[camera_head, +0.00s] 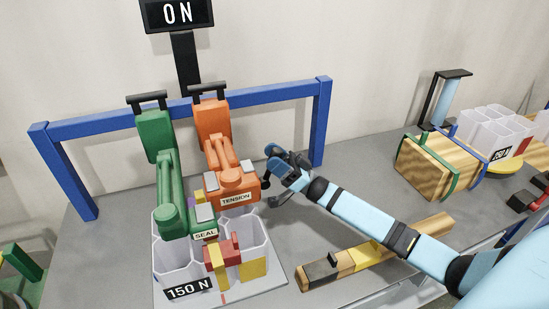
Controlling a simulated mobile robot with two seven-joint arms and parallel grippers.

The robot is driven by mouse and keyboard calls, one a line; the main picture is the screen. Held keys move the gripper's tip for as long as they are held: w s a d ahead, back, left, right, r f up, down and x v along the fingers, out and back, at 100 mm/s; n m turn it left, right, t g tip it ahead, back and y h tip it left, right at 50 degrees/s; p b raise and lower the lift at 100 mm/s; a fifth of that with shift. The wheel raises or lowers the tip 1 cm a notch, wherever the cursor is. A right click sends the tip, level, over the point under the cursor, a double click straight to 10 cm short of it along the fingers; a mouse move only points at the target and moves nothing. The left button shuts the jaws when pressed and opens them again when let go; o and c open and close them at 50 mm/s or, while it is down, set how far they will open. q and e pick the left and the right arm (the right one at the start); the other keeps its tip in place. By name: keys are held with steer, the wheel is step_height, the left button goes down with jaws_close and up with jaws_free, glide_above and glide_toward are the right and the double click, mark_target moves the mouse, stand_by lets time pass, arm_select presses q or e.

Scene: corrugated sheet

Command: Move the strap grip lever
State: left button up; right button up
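A green arm marked SEAL (171,185) and an orange arm marked TENSION (218,150) stand side by side on the grey table. Nothing is labelled strap grip lever, and I cannot tell which part it is. Below them is a white honeycomb block marked 150 N (178,262), with red, yellow and purple pieces on and around it. My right gripper (275,166) is just right of the TENSION block. I cannot tell whether it touches it, and its fingers are too small and dark to read. My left gripper is out of view.
A blue frame (318,125) stands behind the two arms, with an ON sign (178,13) above. A wooden bar with a black knob (375,254) lies at front right, below my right arm. A strapped wooden block (424,168) and another white honeycomb block (494,128) stand at right.

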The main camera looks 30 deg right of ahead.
steer(key=shift+s+d+f, duration=0.1)
steer(key=shift+f, duration=0.15)
steer(key=s+d+f+b, duration=0.2)
steer(key=s+d, duration=0.6)
steer(key=d, duration=0.4)
steer(key=shift+s+d+f, duration=0.3)
steer(key=shift+d+f, duration=0.1)
steer(key=shift+f, duration=0.05)
